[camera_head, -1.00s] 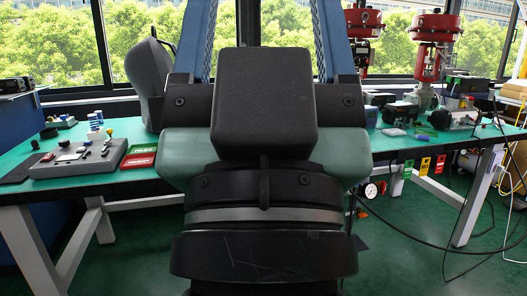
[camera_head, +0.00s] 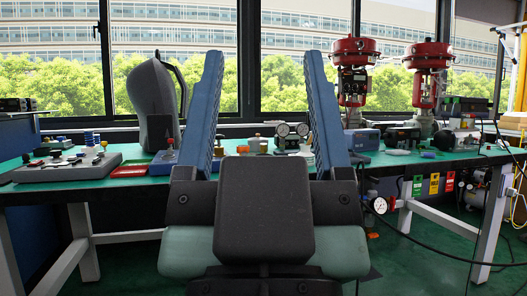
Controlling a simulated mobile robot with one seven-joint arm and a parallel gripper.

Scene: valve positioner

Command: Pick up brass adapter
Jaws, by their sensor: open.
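My gripper (camera_head: 263,60) shows from behind in the head view, its two long blue fingers wide apart and pointing away from me. Nothing is held between them. Past the fingers, on the green bench (camera_head: 130,188), a small tan, brass-coloured piece (camera_head: 255,144) stands in the gap. It may be the brass adapter, but it is too small to tell for sure. My gripper's black body hides the bench front just below it.
A pair of round gauges (camera_head: 291,131) stands right of the tan piece. A grey control box (camera_head: 68,166), a red tray (camera_head: 130,169) and a dark grey upright object (camera_head: 155,100) are on the left. Red-topped valves (camera_head: 354,70) stand at the right, with hanging cables (camera_head: 470,255) below.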

